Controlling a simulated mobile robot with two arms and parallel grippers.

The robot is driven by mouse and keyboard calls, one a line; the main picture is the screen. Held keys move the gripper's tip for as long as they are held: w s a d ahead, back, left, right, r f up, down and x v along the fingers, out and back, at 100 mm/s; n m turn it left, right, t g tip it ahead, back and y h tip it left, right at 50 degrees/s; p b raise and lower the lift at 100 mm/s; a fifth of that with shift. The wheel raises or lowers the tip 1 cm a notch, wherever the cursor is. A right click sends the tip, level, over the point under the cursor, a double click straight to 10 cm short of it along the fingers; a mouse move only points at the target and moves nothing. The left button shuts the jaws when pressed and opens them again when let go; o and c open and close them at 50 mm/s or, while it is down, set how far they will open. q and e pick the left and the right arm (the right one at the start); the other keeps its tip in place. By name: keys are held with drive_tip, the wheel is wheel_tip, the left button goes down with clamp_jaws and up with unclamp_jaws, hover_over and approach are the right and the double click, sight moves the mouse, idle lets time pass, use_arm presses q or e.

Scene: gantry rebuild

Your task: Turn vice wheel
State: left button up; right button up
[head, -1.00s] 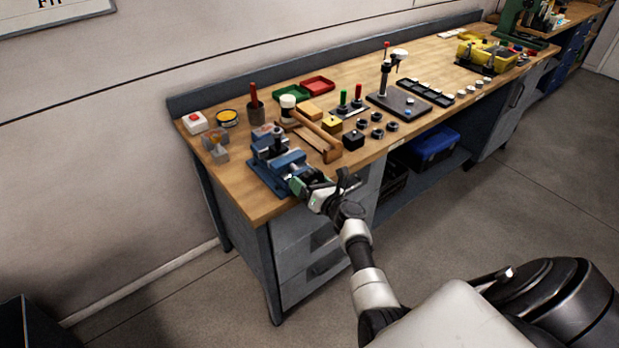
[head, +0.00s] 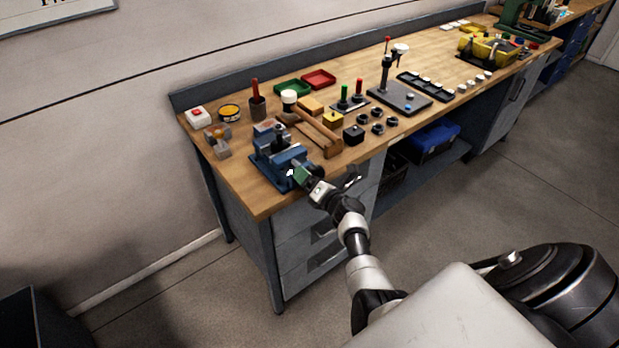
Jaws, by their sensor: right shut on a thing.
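The blue vice (head: 272,157) stands at the front left corner of the wooden workbench (head: 262,203). My right gripper (head: 298,175) is at the front of the vice, where its wheel is, and is shut on it. The wheel itself is mostly hidden behind the fingers, so I cannot tell its angle. My right arm reaches in from the lower right. My left gripper does not show.
Drawers (head: 305,235) are below the bench top.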

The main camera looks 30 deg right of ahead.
drive_tip(key=shift+a+f, duration=0.1)
drive_tip(key=o, duration=0.7)
drive_tip(key=shift+s, duration=0.1)
drive_tip(key=s, duration=0.7)
drive_tip(key=s+d, duration=0.1)
drive_tip(key=s, duration=0.2)
drive_tip(key=shift+s, duration=0.35)
